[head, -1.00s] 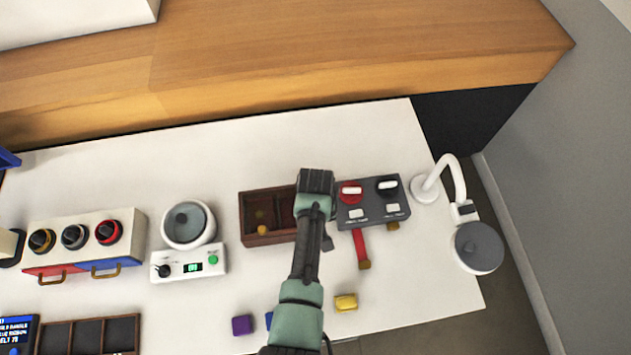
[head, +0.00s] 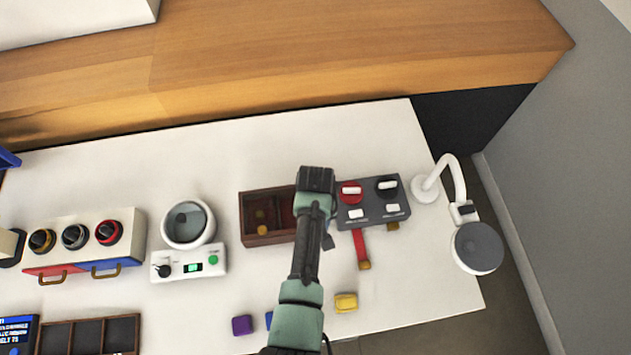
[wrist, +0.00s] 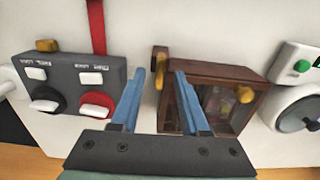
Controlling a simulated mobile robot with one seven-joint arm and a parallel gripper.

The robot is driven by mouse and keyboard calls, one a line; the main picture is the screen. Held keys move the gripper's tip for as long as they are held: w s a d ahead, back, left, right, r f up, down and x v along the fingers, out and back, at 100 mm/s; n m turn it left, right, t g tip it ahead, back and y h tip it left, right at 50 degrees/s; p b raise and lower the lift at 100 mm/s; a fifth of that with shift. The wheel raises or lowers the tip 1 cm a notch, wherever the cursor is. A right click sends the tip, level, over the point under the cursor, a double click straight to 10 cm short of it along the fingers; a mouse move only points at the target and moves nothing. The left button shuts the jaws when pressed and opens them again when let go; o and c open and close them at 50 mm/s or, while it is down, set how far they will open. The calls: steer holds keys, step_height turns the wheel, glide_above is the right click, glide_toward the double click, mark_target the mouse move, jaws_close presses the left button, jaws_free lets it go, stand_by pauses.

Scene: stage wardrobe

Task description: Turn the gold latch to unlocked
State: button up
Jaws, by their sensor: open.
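A gold-ringed turning knob with a black grip (head: 42,240) sits at the left end of a cream case (head: 125,226) in the head view. In the head view my arm hides the fingers. The cream case is not in the wrist view.
The case also has silver (head: 75,236) and red (head: 107,231) knobs. A white round device (head: 188,224), a wooden box (head: 255,241) and a dark switch box (head: 372,216) stand on the white table. A lamp (head: 478,247) is at right. The back of the table is clear.

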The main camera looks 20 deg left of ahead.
step_height(320, 180, up, 12)
stand_by(0.4)
steer(key=shift+r, duration=0.1)
stand_by(0.3)
